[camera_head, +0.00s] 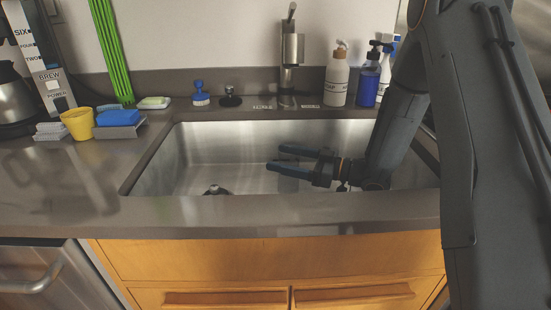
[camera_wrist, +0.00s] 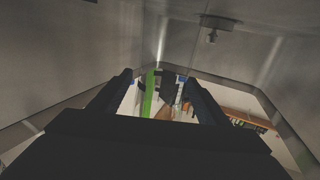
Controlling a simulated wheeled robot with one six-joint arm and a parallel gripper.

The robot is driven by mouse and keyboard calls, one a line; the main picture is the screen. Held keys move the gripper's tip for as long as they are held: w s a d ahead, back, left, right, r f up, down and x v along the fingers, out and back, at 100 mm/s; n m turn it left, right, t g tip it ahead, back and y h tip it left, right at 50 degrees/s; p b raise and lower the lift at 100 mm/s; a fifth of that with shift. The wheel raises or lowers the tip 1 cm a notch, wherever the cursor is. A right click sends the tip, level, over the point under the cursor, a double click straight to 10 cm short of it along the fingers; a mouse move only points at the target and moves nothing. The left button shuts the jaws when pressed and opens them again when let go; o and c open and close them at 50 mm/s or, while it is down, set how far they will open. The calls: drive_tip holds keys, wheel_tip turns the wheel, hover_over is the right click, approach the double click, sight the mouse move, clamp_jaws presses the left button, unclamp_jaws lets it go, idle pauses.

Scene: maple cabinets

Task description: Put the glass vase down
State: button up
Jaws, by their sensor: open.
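My gripper (camera_head: 274,157) is inside the sink basin (camera_head: 210,155), in its right part, with its two fingers apart and pointing left. I see nothing held between them in the head view. In the wrist view my gripper (camera_wrist: 160,82) shows two dark fingers with a gap between them. I cannot make out a glass vase in either view. Clear glass could be hard to tell from the steel here.
A drain fitting (camera_head: 214,190) stands on the basin floor. The faucet (camera_head: 291,50) rises behind the sink. A white soap bottle (camera_head: 337,78) and blue bottle (camera_head: 368,82) stand back right. A yellow cup (camera_head: 77,124) stands on the left counter; its front is clear.

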sight(300, 161)
drive_tip(key=v, duration=0.5)
drive_tip(key=shift+s+d, duration=0.15)
drive_tip(key=shift+d, duration=0.2)
